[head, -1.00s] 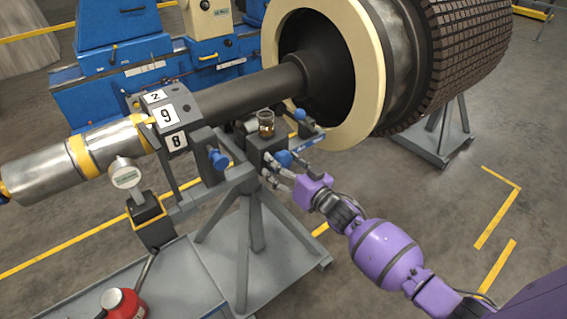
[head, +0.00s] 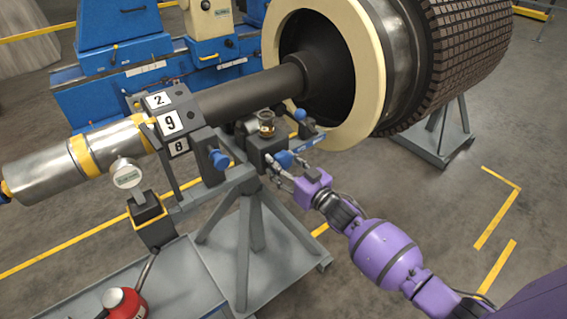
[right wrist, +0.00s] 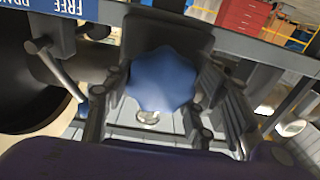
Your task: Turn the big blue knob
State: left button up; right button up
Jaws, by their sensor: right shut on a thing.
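The big blue knob (head: 284,159) sits on the front of a dark block on the grey stand. It also shows in the right wrist view as a lobed blue knob (right wrist: 162,80), in the middle between my fingers. My right gripper (head: 281,167) is shut on this knob, with fingers on both sides of it. The fingers hide part of the knob in the head view. My left gripper is not in view.
Another blue knob (head: 218,160) is on the stand to the left. A glass cup (head: 266,121) stands on top of the dark block. The large rotor (head: 440,60) lies behind. The floor at right is clear.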

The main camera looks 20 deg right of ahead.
jog(key=n, duration=0.6)
jog(key=shift+d, duration=0.1)
jog(key=shift+r+n, duration=0.1)
jog(key=shift+n, duration=0.3)
jog(key=o, duration=1.1)
jog(key=shift+s, duration=0.15)
jog(key=v, duration=1.1)
jog(key=shift+s+d, duration=0.15)
jog(key=shift+s, duration=0.2)
